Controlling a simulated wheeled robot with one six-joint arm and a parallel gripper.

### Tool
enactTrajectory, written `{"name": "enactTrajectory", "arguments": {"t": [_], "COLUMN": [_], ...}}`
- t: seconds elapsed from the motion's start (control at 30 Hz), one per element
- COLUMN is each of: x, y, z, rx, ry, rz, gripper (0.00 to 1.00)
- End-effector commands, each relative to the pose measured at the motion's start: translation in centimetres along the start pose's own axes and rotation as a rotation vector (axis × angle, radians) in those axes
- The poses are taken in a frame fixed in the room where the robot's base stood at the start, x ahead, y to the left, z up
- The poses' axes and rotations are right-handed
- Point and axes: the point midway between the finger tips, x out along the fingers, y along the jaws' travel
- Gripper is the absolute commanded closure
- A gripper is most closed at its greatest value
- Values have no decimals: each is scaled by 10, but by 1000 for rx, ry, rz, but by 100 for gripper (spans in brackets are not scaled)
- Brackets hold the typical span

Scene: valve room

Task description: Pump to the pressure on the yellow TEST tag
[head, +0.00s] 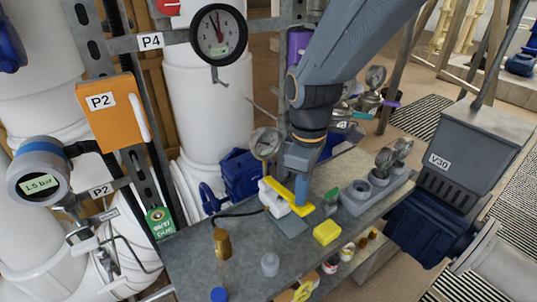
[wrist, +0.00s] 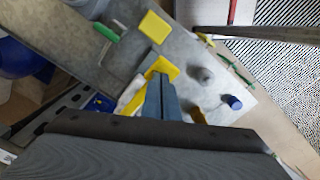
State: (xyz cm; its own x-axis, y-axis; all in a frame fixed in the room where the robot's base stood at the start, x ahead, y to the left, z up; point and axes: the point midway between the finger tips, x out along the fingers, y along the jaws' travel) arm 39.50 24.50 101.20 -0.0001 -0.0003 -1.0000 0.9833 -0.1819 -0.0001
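The hand pump (head: 273,199), a white body with a yellow lever (head: 287,198), lies on the grey workbench (head: 195,255). A round gauge (head: 265,142) stands at it; its reading is too small to tell. A black hose runs left from the pump. My gripper (head: 301,203) points down at the lever's right end. In the wrist view its fingers (wrist: 161,84) are close together, and the lever's yellow end (wrist: 161,68) shows around their tips. They look shut and over the lever, not around it; contact is unclear. I see no readable TEST tag.
A yellow block (head: 327,232), a grey gauge rack (head: 372,193), a brown-topped bottle (head: 222,243) and a grey cup (head: 270,264) stand on the bench. The V30 box (head: 470,150) is at the right. At the left a display (head: 38,183) reads 1.5 bar.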

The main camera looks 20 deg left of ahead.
Motion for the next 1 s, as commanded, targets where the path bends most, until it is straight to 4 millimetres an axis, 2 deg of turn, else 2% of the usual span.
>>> {"name": "enactTrajectory", "arguments": {"t": [0.27,0.37,0.53,0.83,1.0], "x": [19,17,6,-27,-33], "y": [0,0,0,-1,0], "z": [0,-1,-1,0,0], "rx": [0,0,0,1,1], "ry": [1,2,2,0,0], "rz": [0,1,1,0,0], "gripper": [100,100,100,100,100]}}
